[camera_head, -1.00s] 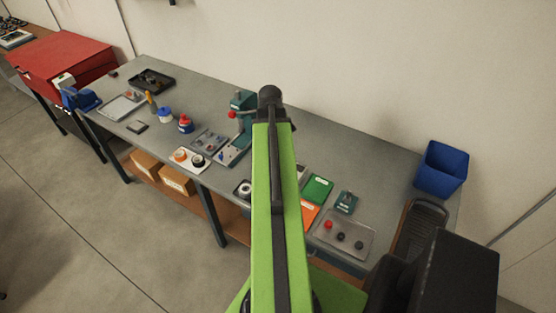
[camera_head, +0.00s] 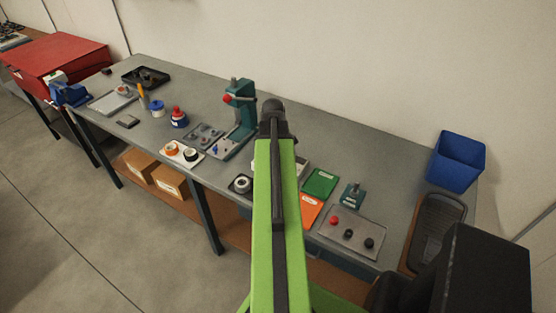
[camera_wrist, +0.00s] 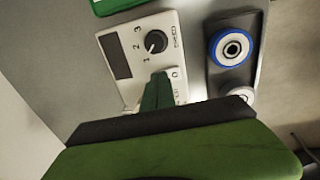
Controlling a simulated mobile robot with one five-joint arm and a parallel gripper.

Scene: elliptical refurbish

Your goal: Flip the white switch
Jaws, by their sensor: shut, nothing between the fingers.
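In the wrist view a white control box (camera_wrist: 127,45) has a black round knob, a dark display and printed numbers. My gripper (camera_wrist: 158,78) shows as dark green fingers, shut and empty, over the box's lower part just below the knob. I cannot tell whether they touch it. A small pale part beside the fingers, at the box's lower left, is too blurred to identify. I cannot make out a white switch for sure. In the head view my green arm hides the gripper and most of the box.
A blue-ringed round part (camera_wrist: 231,47) sits on a dark plate right of the box. On the grey bench, a green folder (camera_head: 320,183), an orange folder (camera_head: 308,213) and a button panel (camera_head: 365,222) lie right of my arm. A teal press (camera_head: 241,110) stands to its left.

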